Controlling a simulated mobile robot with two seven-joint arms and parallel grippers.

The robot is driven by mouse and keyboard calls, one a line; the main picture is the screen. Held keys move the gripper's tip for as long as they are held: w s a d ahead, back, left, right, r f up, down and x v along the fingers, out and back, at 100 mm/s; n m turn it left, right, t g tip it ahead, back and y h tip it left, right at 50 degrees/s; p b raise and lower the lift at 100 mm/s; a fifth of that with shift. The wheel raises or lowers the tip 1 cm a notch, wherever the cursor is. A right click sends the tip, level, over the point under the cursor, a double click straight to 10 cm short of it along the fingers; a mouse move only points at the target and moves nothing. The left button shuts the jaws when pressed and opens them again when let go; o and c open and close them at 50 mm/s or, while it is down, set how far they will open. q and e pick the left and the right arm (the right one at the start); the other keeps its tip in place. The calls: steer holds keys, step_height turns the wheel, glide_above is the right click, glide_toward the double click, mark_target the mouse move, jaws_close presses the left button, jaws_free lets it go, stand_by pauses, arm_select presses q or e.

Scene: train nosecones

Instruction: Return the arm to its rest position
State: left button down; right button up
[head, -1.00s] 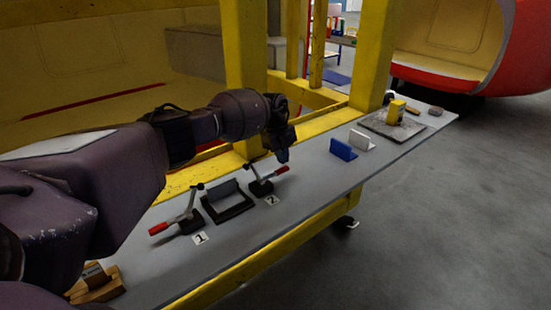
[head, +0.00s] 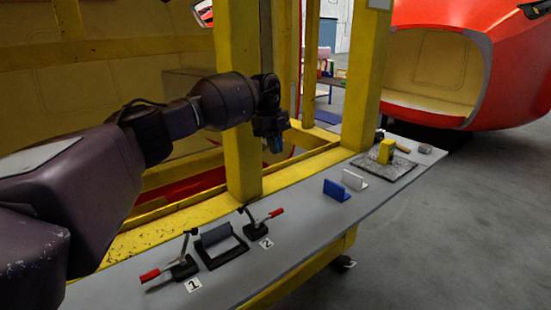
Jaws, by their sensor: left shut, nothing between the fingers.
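My left arm reaches in from the left of the head view, and its gripper (head: 274,143) hangs above the back edge of the grey bench, in front of the yellow frame. The gripper points down, is shut and holds nothing. It is apart from everything on the bench. My right gripper is not in view.
On the grey bench (head: 300,238) stand a dark fixture (head: 222,249) between red-handled clamps 1 (head: 180,268) and 2 (head: 258,226), a blue bracket (head: 337,190), a white bracket (head: 354,180) and a yellow block (head: 386,151) on a plate. Yellow posts (head: 240,110) stand close behind the gripper.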

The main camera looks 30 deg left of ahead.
arm_select(q)
steer(key=s+d+f+m+t+h, duration=0.1)
steer(key=d+f+m+h, duration=0.15)
steer(key=d+f, duration=0.4)
steer(key=s+d+f+m+h, duration=0.1)
steer(key=d+f+h, duration=0.25)
steer(key=d, duration=0.55)
steer(key=s+d+f+n+t+h, duration=0.2)
steer(key=s+d+t+h, duration=0.15)
steer(key=d, duration=0.25)
steer(key=s+d+f+n+t+h, duration=0.1)
steer(key=s+d+n+t+h, duration=0.2)
steer(key=d+t, duration=0.25)
steer(key=s+a+f+n+t+y, duration=0.2)
steer(key=s+a+f+n+y, duration=0.3)
steer(key=s+a+n+y, duration=0.3)
steer(key=s+a+f+n+t+y, duration=0.1)
steer(key=s+a+f+n+y, duration=0.45)
steer(key=s+n+y, duration=0.45)
steer(key=s+a+f+n+g+h, duration=0.1)
steer(key=s+a+f+g, duration=0.3)
steer(key=s, duration=0.7)
steer(key=s+a+r+n+g+h, duration=0.15)
steer(key=s+g, duration=0.35)
steer(key=s, duration=0.6)
steer(key=w+f+t, duration=0.7)
steer(key=f, duration=0.4)
steer(key=shift+w+t, duration=0.2)
steer(key=shift+t, duration=0.1)
